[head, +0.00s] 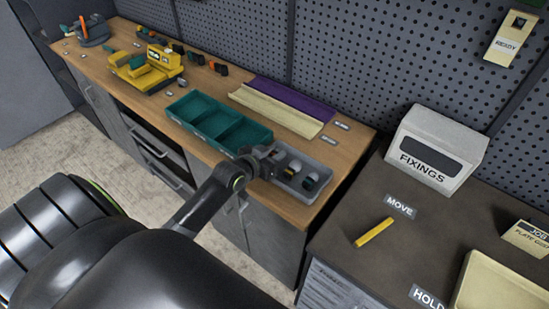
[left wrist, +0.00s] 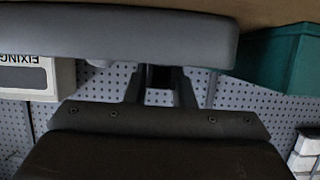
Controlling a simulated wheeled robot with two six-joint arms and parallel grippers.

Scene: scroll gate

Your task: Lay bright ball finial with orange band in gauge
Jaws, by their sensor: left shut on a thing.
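My left gripper (head: 266,160) is at the left end of a grey tray (head: 325,172) on the wooden bench. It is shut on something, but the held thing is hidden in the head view. In the left wrist view, which looks upside down, the fingers (left wrist: 160,84) run behind the grey tray wall (left wrist: 110,35), which hides their tips.
A teal bin (head: 182,123) with compartments lies left of the tray. Purple (head: 290,95) and cream (head: 275,112) channels lie behind. The dark right bench holds a FIXINGS box (head: 434,150), a yellow bar (head: 374,232) and a cream tray (head: 500,285). Pegboard closes the back.

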